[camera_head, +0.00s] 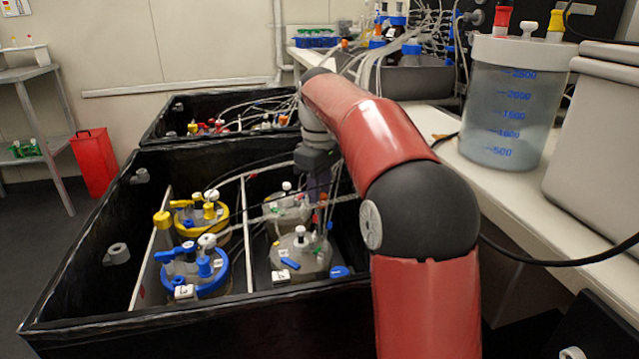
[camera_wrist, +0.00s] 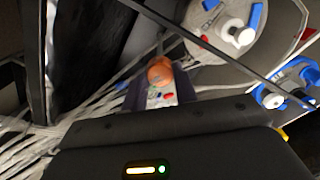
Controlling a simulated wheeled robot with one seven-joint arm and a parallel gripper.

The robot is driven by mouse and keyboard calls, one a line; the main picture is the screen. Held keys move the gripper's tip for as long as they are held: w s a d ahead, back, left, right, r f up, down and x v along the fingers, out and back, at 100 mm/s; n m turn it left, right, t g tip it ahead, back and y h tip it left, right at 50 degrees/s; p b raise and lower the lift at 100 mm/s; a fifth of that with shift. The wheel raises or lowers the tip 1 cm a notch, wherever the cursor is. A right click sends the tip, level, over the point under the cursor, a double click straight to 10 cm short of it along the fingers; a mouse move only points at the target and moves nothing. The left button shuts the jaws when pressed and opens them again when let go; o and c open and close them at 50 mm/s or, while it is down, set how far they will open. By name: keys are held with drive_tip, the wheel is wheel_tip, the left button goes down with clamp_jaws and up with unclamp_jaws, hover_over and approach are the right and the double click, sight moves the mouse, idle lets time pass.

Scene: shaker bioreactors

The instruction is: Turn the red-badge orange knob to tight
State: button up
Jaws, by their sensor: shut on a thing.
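The orange knob (camera_wrist: 160,71) shows as a small rounded top at the middle of the wrist view. My gripper (camera_wrist: 159,84) is shut on it; dark jaw parts lie just below and beside the knob. Small red and white spots show just below it, but I cannot tell if one is its badge. In the head view my gripper (camera_head: 319,193) points down into the near black tub, beside the grey-lidded vessel (camera_head: 301,253). The knob's lower part and its angle are hidden.
A blue-lidded vessel (camera_head: 198,268) and a yellow-lidded vessel (camera_head: 199,213) stand left of a divider in the near black tub (camera_head: 75,262). Clear tubes cross close around my gripper. A bench (camera_head: 530,205) with a large clear container (camera_head: 508,110) stands on the right.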

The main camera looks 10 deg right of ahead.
drive_tip(key=shift+m, duration=1.1)
drive_tip(key=o, duration=1)
drive_tip(key=shift+c, duration=0.2)
drive_tip(key=shift+r, duration=3.9)
